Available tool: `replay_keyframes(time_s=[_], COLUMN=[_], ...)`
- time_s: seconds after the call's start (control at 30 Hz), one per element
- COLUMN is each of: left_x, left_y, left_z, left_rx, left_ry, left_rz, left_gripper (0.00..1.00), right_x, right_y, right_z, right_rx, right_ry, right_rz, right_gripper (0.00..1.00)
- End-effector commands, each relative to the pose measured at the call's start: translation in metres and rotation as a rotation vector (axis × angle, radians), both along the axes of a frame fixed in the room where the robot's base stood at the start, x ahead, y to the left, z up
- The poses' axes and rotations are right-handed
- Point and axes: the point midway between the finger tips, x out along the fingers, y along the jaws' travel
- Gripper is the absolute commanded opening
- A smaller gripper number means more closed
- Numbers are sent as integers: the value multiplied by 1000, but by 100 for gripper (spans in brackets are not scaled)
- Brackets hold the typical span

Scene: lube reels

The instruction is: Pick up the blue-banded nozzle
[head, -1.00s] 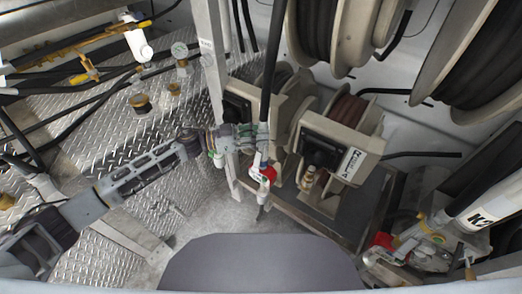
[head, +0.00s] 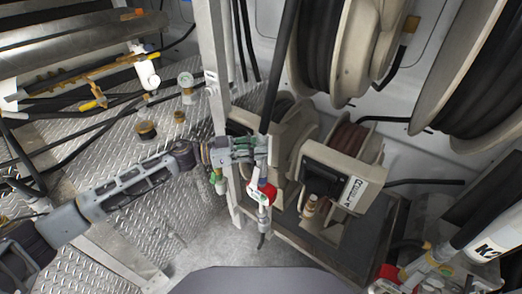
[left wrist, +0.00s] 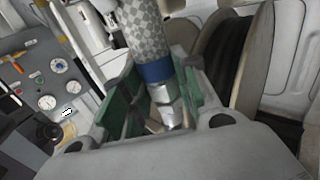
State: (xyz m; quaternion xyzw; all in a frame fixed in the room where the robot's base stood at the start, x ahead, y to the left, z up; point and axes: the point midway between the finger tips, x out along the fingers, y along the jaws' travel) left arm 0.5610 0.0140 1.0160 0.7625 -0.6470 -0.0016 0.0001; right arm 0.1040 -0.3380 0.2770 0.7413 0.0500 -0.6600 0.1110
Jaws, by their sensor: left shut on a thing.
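The blue-banded nozzle shows in the left wrist view with a checkered sleeve, a blue band (left wrist: 155,72) and a metal fitting below it. My left gripper (left wrist: 150,95) has its green fingers on both sides of it, closed on it. In the head view my left gripper (head: 243,150) is shut at the upper part of the nozzle (head: 263,196), which hangs below the fingers with red and white parts. A black hose runs up from there. The band is not clear in the head view.
A silver post (head: 211,60) stands close beside my left gripper. Beige hose reels (head: 345,165) are just right of it, with larger reels (head: 350,45) above. A diamond-plate deck (head: 95,160) with gauges and hoses lies left. A K2-labelled tube (head: 485,240) is lower right.

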Motion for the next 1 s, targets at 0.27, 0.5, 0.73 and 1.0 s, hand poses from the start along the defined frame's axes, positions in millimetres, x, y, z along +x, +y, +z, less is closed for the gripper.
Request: replay_keyframes(time_s=[0.27, 0.5, 0.73, 1.0], left_x=[-4, -10, -16, -23], left_y=[28, 63, 99, 138], left_z=[2, 1, 1, 1], left_rx=[-3, 0, 0, -1], left_ry=[-2, -3, -3, -2], left_rz=[0, 1, 0, 0], left_gripper=[0, 0, 0, 0], right_x=[1, 2, 7, 21], right_y=[0, 6, 12, 16], right_z=[-2, -5, -7, -6], right_rx=[0, 6, 11, 17], right_ry=[-1, -2, -2, -21], right_rz=[0, -1, -5, -4], right_gripper=[40, 40, 40, 40])
